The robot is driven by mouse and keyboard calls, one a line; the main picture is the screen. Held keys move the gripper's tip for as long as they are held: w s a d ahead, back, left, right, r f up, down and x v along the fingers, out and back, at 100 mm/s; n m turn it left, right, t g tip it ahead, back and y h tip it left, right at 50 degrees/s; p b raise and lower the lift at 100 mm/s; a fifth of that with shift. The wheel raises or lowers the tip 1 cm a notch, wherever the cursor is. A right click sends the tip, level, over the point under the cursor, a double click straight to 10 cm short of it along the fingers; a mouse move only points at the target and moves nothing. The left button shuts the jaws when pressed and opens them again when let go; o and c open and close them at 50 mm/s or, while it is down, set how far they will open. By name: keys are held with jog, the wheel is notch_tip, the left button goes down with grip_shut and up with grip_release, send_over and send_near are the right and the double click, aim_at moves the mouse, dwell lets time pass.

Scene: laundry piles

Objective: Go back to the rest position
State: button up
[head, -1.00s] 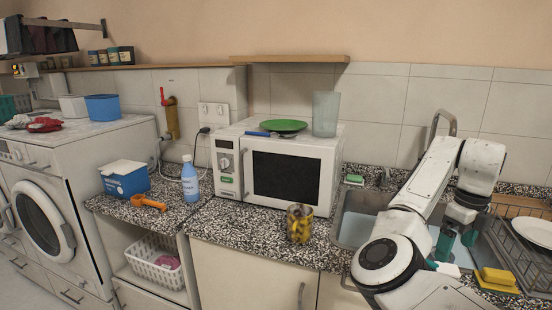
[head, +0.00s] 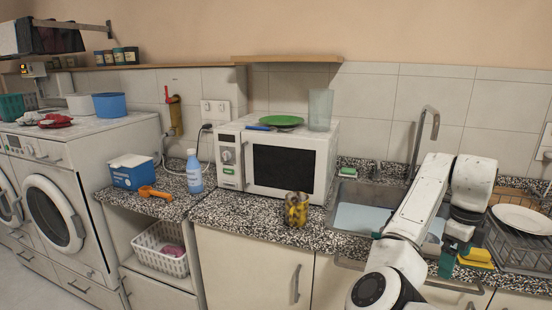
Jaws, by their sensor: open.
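My gripper (head: 452,262) is at the right of the head view, at the end of my white arm. Its teal fingertips point down near the counter's front edge, to the right of the sink (head: 348,217). The fingers are apart and I see nothing held between them. A yellow sponge (head: 477,256) lies just right of the fingers, partly hidden by my arm.
A dish rack (head: 522,250) with a white plate (head: 523,219) stands right of my gripper. A tall tap (head: 433,122) rises behind my arm. A patterned cup (head: 296,209) stands near the counter edge, before the microwave (head: 318,163). The floor (head: 28,290) at the lower left is clear.

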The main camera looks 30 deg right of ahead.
jog(key=s+a+f+n+h, duration=0.2)
jog(key=a+f+n, duration=0.4)
jog(key=f+n, duration=0.3)
jog(key=s+a+f+n+h, duration=0.25)
jog(key=a+f+n, duration=0.4)
jog(key=n, duration=0.35)
jog(key=s+a+f+n+y, duration=0.1)
jog(key=s+a+f+n, duration=0.2)
jog(key=a+n, duration=0.2)
jog(key=s+a+f+n+t+y, duration=0.1)
jog(key=s+a+f+n+y, duration=0.1)
jog(key=a, duration=0.7)
jog(key=s+a+f+n+y, duration=0.2)
jog(key=s+a+f+n, duration=0.2)
jog(key=s+a+n, duration=0.2)
jog(key=shift+a+f+n, duration=0.25)
jog(key=shift+a+n, duration=0.4)
jog(key=shift+n, duration=0.45)
